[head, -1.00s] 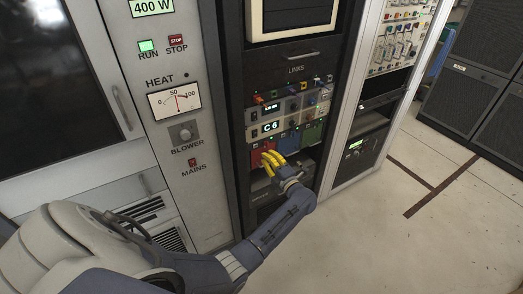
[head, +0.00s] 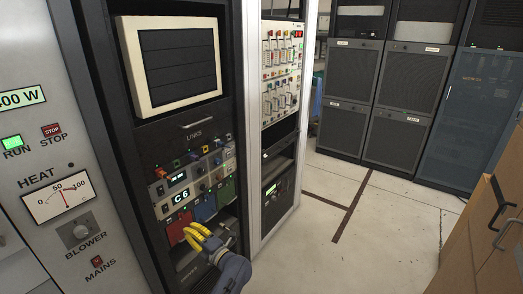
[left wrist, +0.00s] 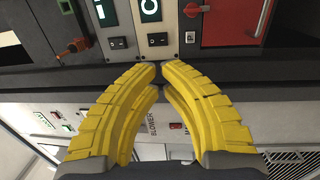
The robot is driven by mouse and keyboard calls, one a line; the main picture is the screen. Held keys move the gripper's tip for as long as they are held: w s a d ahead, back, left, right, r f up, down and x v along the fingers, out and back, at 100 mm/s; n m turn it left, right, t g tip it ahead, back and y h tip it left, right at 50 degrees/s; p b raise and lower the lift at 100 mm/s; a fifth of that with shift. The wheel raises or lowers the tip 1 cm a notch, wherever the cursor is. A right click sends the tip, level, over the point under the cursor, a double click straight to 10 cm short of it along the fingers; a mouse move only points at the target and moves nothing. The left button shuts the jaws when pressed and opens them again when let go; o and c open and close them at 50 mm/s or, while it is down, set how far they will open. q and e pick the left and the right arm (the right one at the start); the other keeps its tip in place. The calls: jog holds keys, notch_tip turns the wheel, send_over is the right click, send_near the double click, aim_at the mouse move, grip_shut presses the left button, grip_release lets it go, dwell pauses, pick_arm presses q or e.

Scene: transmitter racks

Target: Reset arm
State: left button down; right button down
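My left gripper (head: 196,236) has yellow fingers and is in front of the rack, just below the coloured modules in the head view. In the left wrist view its fingertips (left wrist: 160,70) come close together with nothing seen between them. A red module (left wrist: 228,22) and small black switches (left wrist: 158,40) lie beyond the fingertips there. The links panel carries a lit C6 display (head: 182,197) and red, blue and green modules (head: 205,208). My right gripper is not in view.
A monitor (head: 168,62) sits above the links panel. The heat panel with its meter (head: 58,200) stands at the left. Dark cabinets (head: 400,90) stand at the back, and a brown wooden cabinet (head: 480,255) at the lower right. The floor (head: 330,240) between is clear.

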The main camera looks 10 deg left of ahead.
pick_arm(q)
jog(key=w+d+r+m+t+h, duration=0.2)
jog(key=w+d+m+t+h, duration=0.1)
jog(key=w+d+m+t, duration=0.45)
jog(key=d+f+m+t+h, duration=0.3)
jog(key=d+f+m+h, duration=0.2)
jog(key=f+m+h, duration=0.5)
jog(key=s+d+f+m+g+h, duration=0.3)
jog(key=s+f+m, duration=0.3)
jog(key=f, duration=0.7)
jog(key=s+d+f+m+g+h, duration=0.25)
jog(key=s+f+m, duration=0.35)
jog(key=f, duration=0.6)
jog(key=s+a+f+m+g, duration=0.1)
jog(key=s+f+g, duration=0.3)
jog(key=s+f, duration=0.65)
jog(key=s+a+f+m+g, duration=0.1)
jog(key=s+f+m+g, duration=0.15)
jog(key=s+f, duration=0.85)
jog(key=s+a+f+g, duration=0.1)
jog(key=s+g, duration=0.1)
jog(key=s, duration=0.9)
jog(key=s+a+f+g+y, duration=0.1)
jog(key=s+a+g, duration=0.1)
jog(key=s, duration=1)
jog(key=s+a+f+m+g, duration=0.1)
jog(key=s+a+f+g, duration=0.1)
jog(key=s, duration=0.9)
jog(key=shift+s+y, duration=0.35)
